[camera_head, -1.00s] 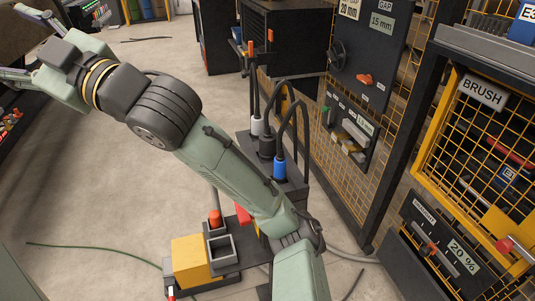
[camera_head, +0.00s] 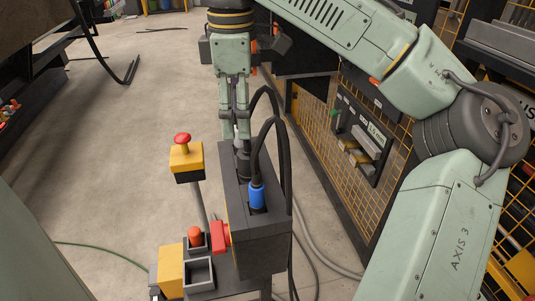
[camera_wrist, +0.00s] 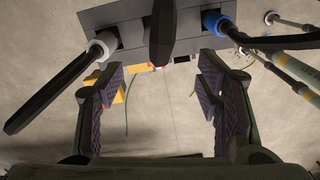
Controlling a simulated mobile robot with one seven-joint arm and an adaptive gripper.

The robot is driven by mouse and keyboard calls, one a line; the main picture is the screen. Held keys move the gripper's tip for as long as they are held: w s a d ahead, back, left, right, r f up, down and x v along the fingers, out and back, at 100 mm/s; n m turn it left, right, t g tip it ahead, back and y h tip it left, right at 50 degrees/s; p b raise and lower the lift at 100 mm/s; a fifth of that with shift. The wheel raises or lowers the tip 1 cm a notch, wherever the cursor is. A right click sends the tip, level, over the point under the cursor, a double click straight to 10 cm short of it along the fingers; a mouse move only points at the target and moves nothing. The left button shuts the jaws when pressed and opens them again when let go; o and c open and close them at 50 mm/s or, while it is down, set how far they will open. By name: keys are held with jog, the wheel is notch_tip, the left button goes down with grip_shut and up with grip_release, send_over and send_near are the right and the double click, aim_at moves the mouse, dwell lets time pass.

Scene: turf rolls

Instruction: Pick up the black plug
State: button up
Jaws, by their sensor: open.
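The black plug (camera_head: 243,163) stands upright in the top of a dark socket box (camera_head: 264,235), behind the blue plug (camera_head: 257,196). In the wrist view the black plug (camera_wrist: 162,36) is at top centre, between the white plug (camera_wrist: 101,46) and the blue plug (camera_wrist: 214,23). My gripper (camera_head: 236,128) hangs fingers down just above and behind the black plug. In the wrist view my gripper (camera_wrist: 163,88) is open and empty, its padded fingers wide apart. The black plug lies beyond the fingertips, roughly in line with the gap.
A yellow box with a red mushroom button (camera_head: 186,157) stands on a post left of the socket box. A red switch (camera_head: 221,236) sits on the socket box's left side. Black cables (camera_head: 285,165) arch up beside my gripper. A mesh-fenced machine (camera_head: 360,140) is on the right.

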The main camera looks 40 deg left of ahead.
aim_at(247, 152)
jog(key=shift+w+d+f, duration=0.15)
jog(key=shift+w+f, duration=0.45)
jog(key=f, duration=0.3)
jog(key=shift+s+f, duration=0.25)
jog(key=shift+f, duration=0.05)
jog(key=shift+w+d+f, duration=0.1)
jog(key=shift+f, duration=1.4)
jog(key=shift+d+f, duration=0.1)
jog(key=shift+f, duration=1.35)
jog(key=shift+c, duration=0.4)
jog(key=c, duration=1.2)
